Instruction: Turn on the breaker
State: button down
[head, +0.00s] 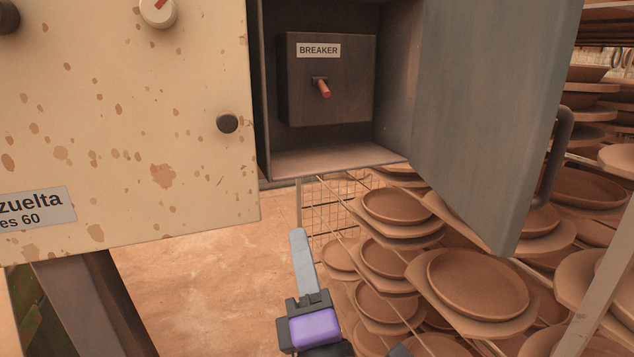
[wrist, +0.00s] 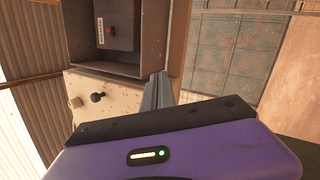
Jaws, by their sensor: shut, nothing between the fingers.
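The breaker (head: 326,95) is a dark box with a white label, set inside an open grey cabinet (head: 275,163). Its small lever with an orange-red tip (head: 323,89) sticks out and points downward. The breaker also shows in the wrist view (wrist: 119,22), with the lever tip (wrist: 108,30) as a small red spot. My gripper (head: 297,232) is below the cabinet, apart from the lever, with its fingers pointing up. In the wrist view its fingers (wrist: 157,90) are together with nothing between them.
The grey cabinet door (head: 490,110) stands open to the right, with a dark handle (head: 557,155). Racks of clay plates (head: 478,282) fill the lower right. The floor below the panel is clear.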

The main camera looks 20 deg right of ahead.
aim_at(323, 88)
notch_tip(323, 88, up, 9)
jog(key=w+n+t+h+b, duration=0.1)
jog(key=h, duration=0.2)
jog(key=shift+f, duration=0.2)
jog(key=shift+w+d, duration=0.1)
jog(key=p+x, duration=0.1)
jog(key=x, duration=0.3)
jog(key=p+x, duration=0.2)
jog(key=x, duration=0.3)
jog(key=shift+r, duration=0.45)
jog(key=d+r+p, duration=0.1)
jog(key=d, duration=0.1)
jog(key=shift+d+r+p, duration=0.35)
jog(key=shift+r, duration=0.05)
jog(key=shift+s+d+r, duration=0.1)
jog(key=shift+s+d, duration=0.2)
jog(key=shift+d, duration=0.1)
